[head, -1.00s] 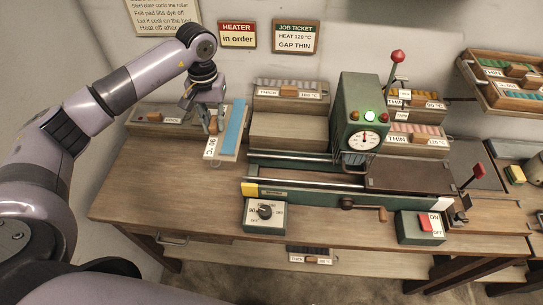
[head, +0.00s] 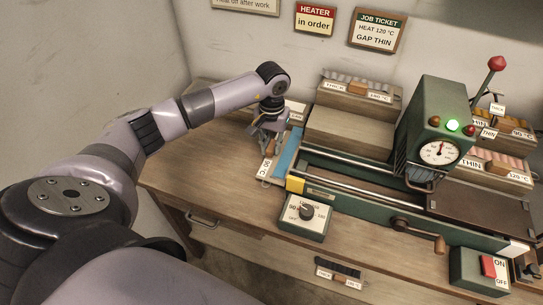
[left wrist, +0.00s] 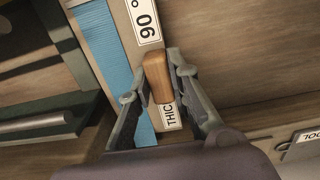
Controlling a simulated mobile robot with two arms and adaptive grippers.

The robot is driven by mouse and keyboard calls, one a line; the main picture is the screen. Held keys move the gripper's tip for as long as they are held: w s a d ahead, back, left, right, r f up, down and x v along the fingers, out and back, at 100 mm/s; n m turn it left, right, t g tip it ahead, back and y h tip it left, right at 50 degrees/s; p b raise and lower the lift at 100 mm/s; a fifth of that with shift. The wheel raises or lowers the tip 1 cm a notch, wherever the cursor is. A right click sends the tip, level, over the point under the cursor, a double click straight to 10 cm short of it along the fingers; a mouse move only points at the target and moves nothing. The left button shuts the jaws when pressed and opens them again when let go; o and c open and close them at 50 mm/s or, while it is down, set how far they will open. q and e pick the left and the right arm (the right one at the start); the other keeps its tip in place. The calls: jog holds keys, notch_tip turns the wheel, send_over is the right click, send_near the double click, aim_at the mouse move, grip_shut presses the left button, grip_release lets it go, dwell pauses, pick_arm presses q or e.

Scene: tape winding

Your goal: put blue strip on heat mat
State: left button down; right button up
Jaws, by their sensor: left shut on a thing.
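The blue strip (head: 287,152) lies on a pale board with a wooden handle and a white label reading 90 °C (head: 266,169). In the left wrist view, the ribbed blue strip (left wrist: 108,50) runs beside the handle (left wrist: 157,78), whose labels read 90 and THIC. My left gripper (head: 268,140) is shut on this handle, with a finger on either side. The board is at the left end of the green machine, low over the table; I cannot tell whether it touches. I cannot make out for sure which surface is the heat mat. My right gripper is out of view.
The green machine (head: 436,120) with a lit green lamp and gauge stands at right, its rails reaching toward the board. A knob box (head: 306,216) and a switch box (head: 480,270) stand in front. A grey-striped strip block (head: 360,88) sits behind. The table's left part is bare.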

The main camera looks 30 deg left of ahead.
aim_at(271, 156)
pick_arm(q)
notch_tip(271, 156, down, 4)
jog(key=shift+r+b, duration=0.1)
jog(key=shift+b, duration=0.65)
jog(key=shift+f, duration=0.3)
jog(key=shift+r, duration=0.1)
jog(key=c, duration=2)
grip_release()
jog(key=shift+f, duration=0.2)
jog(key=o, duration=0.4)
jog(key=shift+o, duration=0.6)
